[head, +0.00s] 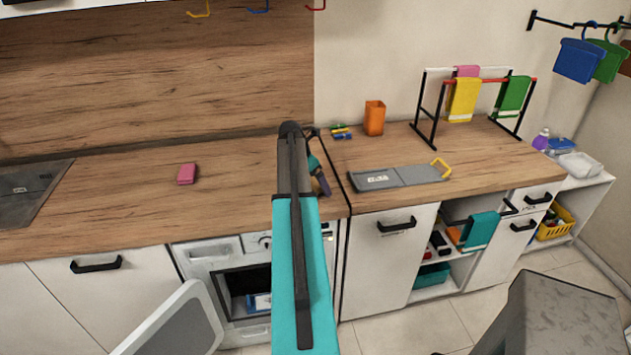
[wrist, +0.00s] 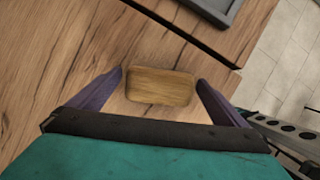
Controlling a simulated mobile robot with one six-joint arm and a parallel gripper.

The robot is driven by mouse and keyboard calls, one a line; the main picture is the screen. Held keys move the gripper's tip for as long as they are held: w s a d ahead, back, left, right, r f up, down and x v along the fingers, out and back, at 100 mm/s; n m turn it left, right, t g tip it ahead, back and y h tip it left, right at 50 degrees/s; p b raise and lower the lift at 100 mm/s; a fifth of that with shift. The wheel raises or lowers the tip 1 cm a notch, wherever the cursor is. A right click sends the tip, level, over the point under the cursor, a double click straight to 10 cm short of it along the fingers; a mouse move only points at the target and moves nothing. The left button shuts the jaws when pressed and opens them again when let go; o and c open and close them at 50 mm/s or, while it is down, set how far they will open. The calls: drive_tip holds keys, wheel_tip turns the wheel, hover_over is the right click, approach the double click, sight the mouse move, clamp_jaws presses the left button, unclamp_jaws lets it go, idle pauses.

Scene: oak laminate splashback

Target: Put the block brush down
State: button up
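The block brush (wrist: 161,86) shows in the wrist view as a brown wooden block with rounded corners. It lies between the two purple fingers of my gripper (wrist: 161,82), with a thin strip of counter visible on each side. The gripper looks slightly open around the block. In the head view my gripper (head: 317,172) is low over the wooden counter (head: 110,205), near the dark seam, and my teal arm hides part of this spot. Bristles on the underside are hidden.
A pink sponge-like block (head: 187,173) lies to the left. The oven door (head: 180,325) below stands open. Counter between the pink block and my arm is clear.

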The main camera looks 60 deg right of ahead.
drive_tip(key=shift+r, duration=0.2)
drive_tip(key=b+v, duration=0.3)
drive_tip(key=v, duration=0.9)
idle(0.4)
drive_tip(key=shift+w+a+f, duration=0.1)
drive_tip(key=shift+f, duration=0.05)
idle(0.5)
